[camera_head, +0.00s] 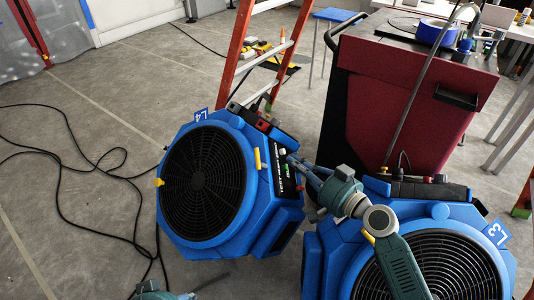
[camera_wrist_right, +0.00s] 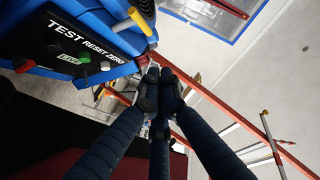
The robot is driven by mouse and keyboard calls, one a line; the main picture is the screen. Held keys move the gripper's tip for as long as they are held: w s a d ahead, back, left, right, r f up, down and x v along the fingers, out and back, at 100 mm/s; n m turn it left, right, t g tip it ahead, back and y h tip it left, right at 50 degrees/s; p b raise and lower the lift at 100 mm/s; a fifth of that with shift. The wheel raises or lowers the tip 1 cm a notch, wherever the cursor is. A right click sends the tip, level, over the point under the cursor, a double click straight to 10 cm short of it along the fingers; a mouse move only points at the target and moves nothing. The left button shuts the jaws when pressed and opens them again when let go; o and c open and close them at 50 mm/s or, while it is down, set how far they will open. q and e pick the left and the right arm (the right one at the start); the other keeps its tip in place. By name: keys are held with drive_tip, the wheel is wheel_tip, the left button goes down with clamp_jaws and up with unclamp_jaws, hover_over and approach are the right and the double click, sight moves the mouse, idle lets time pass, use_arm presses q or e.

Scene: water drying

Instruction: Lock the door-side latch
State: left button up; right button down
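The blue fan L4 (camera_head: 230,125) stands on the floor with a black round grille. One yellow latch (camera_head: 158,182) is on its left edge and another yellow latch (camera_head: 257,158) is on its right edge, by the control panel (camera_head: 284,178). In the right wrist view a yellow lever (camera_wrist_right: 140,21) stands up beside the TEST RESET ZERO panel (camera_wrist_right: 85,40). I cannot tell which latch is door-side. My right gripper (camera_head: 290,160) is beside the panel; its dark fingertips (camera_wrist_right: 159,88) are together, with nothing visible between them. My left gripper (camera_head: 165,294) shows only partly at the bottom edge.
A second blue fan, L3 (camera_head: 330,262), stands at the lower right under my right arm, with its own yellow latch (camera_head: 368,238). A dark red cart (camera_head: 400,90) stands behind it. An orange ladder (camera_head: 236,50) is behind L4. Black cable (camera_head: 62,190) lies on the left floor.

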drive_tip(key=x, duration=0.3)
drive_tip(key=f+b+x, duration=0.1)
drive_tip(key=x, duration=0.3)
drive_tip(key=s+a+x, duration=0.1)
drive_tip(key=x, duration=0.2)
drive_tip(key=shift+w+a+f+b, duration=0.1)
drive_tip(key=shift+a+f+b, duration=0.1)
drive_tip(key=shift+f+b, duration=0.15)
use_arm(q)
drive_tip(key=w+d+r+t, duration=0.1)
drive_tip(key=w+r+t, duration=0.1)
drive_tip(key=w, duration=0.3)
drive_tip(key=w+d+r+t+h, duration=0.1)
drive_tip(key=w+d+r+t, duration=0.1)
drive_tip(key=w, duration=0.2)
drive_tip(key=shift+w+r+t, duration=0.3)
drive_tip(key=shift+w+t, duration=0.05)
drive_tip(key=shift+t, duration=0.05)
use_arm(e)
drive_tip(key=shift+w+a+f, duration=0.1)
drive_tip(key=shift+a+f, duration=0.15)
use_arm(q)
drive_tip(key=shift+s, duration=0.1)
